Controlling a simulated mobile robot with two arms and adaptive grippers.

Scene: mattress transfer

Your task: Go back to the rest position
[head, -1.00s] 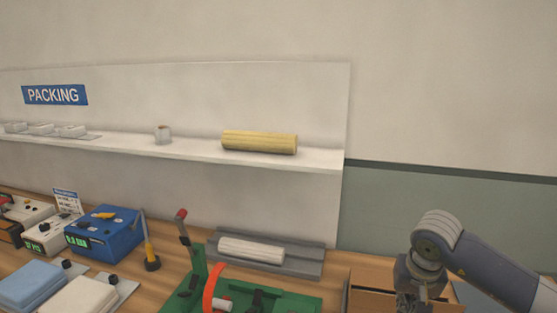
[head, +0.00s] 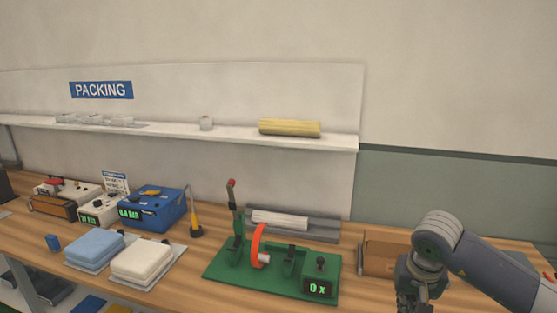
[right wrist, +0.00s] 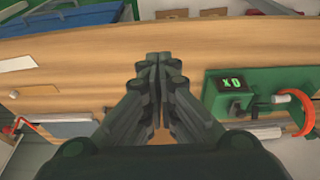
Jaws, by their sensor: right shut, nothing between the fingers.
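My right gripper (right wrist: 160,62) is shut and empty in the right wrist view, its fingers pressed together over the front of the wooden bench. In the head view the right gripper (head: 418,303) hangs from the arm coming in at the right, in front of a cardboard box (head: 385,252), its fingertips cut off by the lower edge. My left gripper is in neither view. A blue folded mattress (head: 94,247) and a white one (head: 142,257) lie on the bench at the left.
A green fixture (head: 225,268) with an orange ring and a display stands mid-bench. Behind it a white roll (head: 280,219) lies on a grey tray. A blue device (head: 155,210) stands left. A shelf (head: 230,135) holds a yellow roll (head: 290,127).

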